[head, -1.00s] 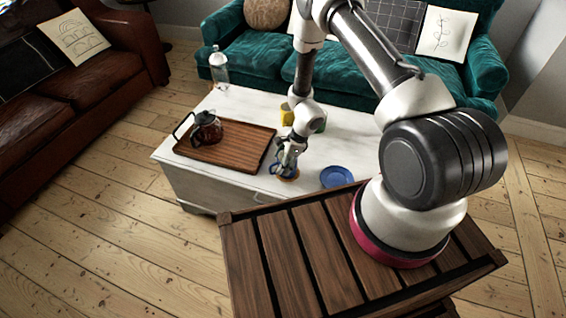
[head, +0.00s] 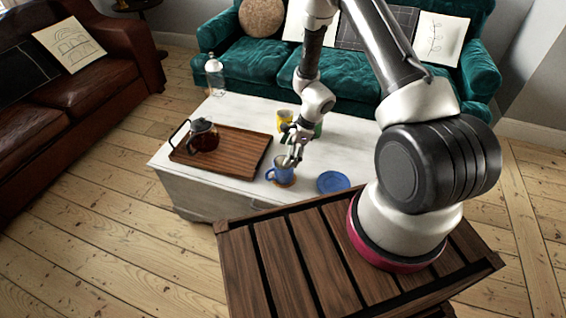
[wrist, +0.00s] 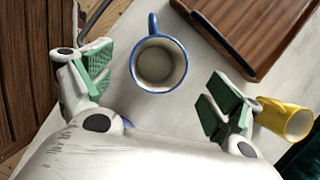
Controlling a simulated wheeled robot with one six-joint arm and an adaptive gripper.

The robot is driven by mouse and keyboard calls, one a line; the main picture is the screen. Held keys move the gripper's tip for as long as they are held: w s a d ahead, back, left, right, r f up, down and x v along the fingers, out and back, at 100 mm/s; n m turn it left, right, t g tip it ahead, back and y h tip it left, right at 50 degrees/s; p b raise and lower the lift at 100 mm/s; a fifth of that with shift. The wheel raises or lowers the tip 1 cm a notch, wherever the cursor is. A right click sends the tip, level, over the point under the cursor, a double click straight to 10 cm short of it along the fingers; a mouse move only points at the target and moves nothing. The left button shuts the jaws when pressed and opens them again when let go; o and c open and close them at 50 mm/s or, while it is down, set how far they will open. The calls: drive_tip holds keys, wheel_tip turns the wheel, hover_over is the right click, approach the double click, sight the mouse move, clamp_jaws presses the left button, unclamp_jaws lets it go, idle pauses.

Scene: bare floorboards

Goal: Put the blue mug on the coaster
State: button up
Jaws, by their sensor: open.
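The blue mug (head: 279,174) stands upright on the white table, and a sliver of the orange-brown coaster (head: 288,184) shows under its lower right side. The mug appears to rest on the coaster, whose rest is hidden by it. In the wrist view the mug (wrist: 158,62) is empty, with its blue rim up and its handle toward the top of the picture. My gripper (head: 293,158) is just above and beside the mug. In the wrist view my gripper (wrist: 158,88) is open, its green pads apart on either side of the mug and not touching it.
A wooden tray (head: 240,160) with a dark teapot (head: 203,136) lies left of the mug. A blue plate (head: 333,182) is to its right. A yellow mug (head: 284,119) and a partly hidden green item stand behind. A glass bottle (head: 215,77) is at the far left.

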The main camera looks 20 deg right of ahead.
drive_tip(key=s+d+r+n+t, duration=0.2)
drive_tip(key=r+n, duration=0.7)
drive_tip(key=r, duration=2.1)
drive_tip(key=s+d+r+n+h, duration=0.1)
drive_tip(key=s+d+r+n, duration=0.2)
drive_tip(key=s+r, duration=0.3)
drive_tip(key=s+d+r+n+t+h, duration=0.1)
drive_tip(key=s+d+r+n, duration=0.3)
drive_tip(key=s, duration=0.6)
drive_tip(key=s+d+r+n+h, duration=0.2)
drive_tip(key=s+d+r+n, duration=0.1)
drive_tip(key=s+r, duration=0.5)
drive_tip(key=shift+d+n+h, duration=0.3)
drive_tip(key=shift+n, duration=0.3)
